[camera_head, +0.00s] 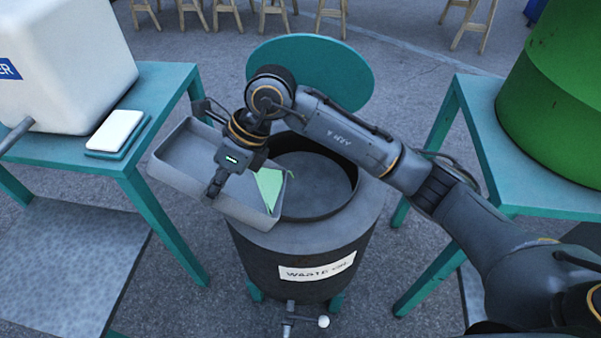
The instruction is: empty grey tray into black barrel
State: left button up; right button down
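The grey tray (190,150) is in the air between the left table and the black barrel (300,247), its right end over the barrel's left rim. It looks tilted down to the right. A light green piece (268,186) lies at its right end; I cannot tell whether it is solid or liquid. My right gripper (217,184) reaches over the tray and appears shut on its near wall; the exact grip is partly hidden. The barrel is open on top, labelled "WASTE OIL", and its inside looks dark. My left gripper is not in view.
A round teal lid (335,65) stands behind the barrel. A teal table (160,80) at left bears a white container (65,60) and a small white block (116,130). A teal table (480,100) at right bears a green drum (560,95). A tap (300,320) sticks out at the barrel's front.

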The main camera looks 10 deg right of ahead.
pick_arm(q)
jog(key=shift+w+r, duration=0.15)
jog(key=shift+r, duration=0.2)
pick_arm(e)
jog(key=shift+d+r+y, duration=0.2)
jog(key=shift+d+y, duration=0.1)
jog(key=shift+d, duration=0.15)
jog(key=shift+r, duration=0.1)
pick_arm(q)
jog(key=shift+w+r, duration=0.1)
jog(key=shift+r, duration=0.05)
pick_arm(e)
jog(key=shift+w+d, duration=0.1)
jog(key=shift+d, duration=0.05)
jog(key=shift+d+r+y, duration=0.4)
jog(key=shift+r, duration=0.05)
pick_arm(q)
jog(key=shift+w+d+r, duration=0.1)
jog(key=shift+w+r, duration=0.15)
pick_arm(e)
jog(key=shift+w+d+r, duration=0.1)
jog(key=shift+d+r, duration=0.25)
jog(key=shift+d+r+y, duration=0.15)
jog(key=shift+y, duration=0.15)
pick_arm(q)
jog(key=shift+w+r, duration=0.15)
pick_arm(e)
jog(key=shift+d, duration=0.1)
